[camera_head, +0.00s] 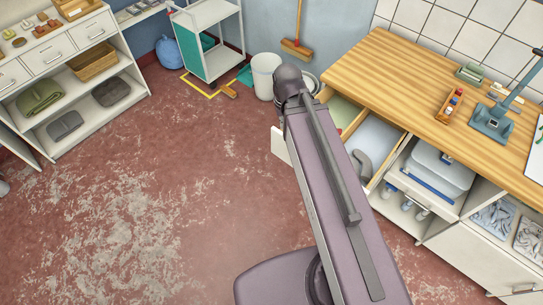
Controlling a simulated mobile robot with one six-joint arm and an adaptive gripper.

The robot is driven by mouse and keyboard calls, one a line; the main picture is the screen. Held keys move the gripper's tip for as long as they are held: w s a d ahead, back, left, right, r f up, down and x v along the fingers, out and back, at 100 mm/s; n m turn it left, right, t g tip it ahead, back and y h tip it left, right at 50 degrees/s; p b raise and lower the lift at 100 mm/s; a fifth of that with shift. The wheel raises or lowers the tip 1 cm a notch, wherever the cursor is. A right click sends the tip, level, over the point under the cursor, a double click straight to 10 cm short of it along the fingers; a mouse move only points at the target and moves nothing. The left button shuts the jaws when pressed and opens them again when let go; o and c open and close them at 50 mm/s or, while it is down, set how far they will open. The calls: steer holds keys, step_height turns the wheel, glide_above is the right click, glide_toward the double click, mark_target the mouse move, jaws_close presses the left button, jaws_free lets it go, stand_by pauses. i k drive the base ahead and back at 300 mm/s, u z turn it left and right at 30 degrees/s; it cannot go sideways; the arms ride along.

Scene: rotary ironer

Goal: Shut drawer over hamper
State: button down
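Under the wooden counter, one drawer (346,112) stands pulled out, with its white front (280,146) showing left of my arm. A second drawer (377,135) with a pale inside is also open beside it, its front mostly behind my arm. No hamper can be clearly made out, so I cannot tell which drawer is over it. My purple arm rises across the middle and covers part of both drawers. A grey curved part (363,165) shows beside the arm at the second drawer; I cannot tell what it is. My gripper's fingers are not visible.
A pale tub (440,168) sits in an open bay right of the drawers. A white bin (266,75) stands behind the arm. The red floor at left is clear.

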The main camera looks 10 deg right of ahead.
mark_target(364, 130)
steer(key=u, duration=4.9)
steer(key=i, duration=0.1)
steer(key=z, duration=2.85)
steer(key=k, duration=0.55)
steer(key=z, duration=2.5)
